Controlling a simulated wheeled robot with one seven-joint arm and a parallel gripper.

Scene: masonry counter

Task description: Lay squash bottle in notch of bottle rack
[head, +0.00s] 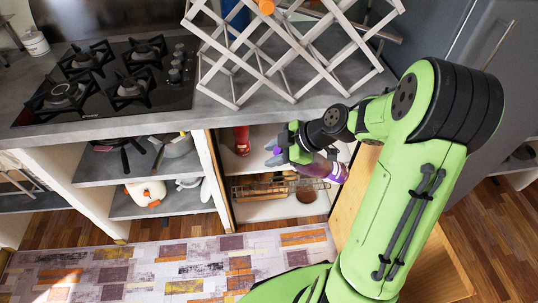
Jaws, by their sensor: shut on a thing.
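The bottle rack (296,96) is a pale wooden lattice of crossed slats. It stands on the grey counter at the top centre, its top cut off by the frame. My gripper (274,152) is in front of the counter edge, below the rack, over the open cabinet. It is shut on a purple-pink bottle (325,168), seemingly the squash bottle, which lies tilted to the right and down. The wrist hides part of the bottle, and the grip itself is hard to see.
A blue bottle (237,15) and an orange cap (266,6) show at the rack. A gas hob (115,78) takes up the left counter. Below are a red item (242,140), a wire basket (270,187) and open shelves (165,203). A patterned rug (170,270) covers the floor.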

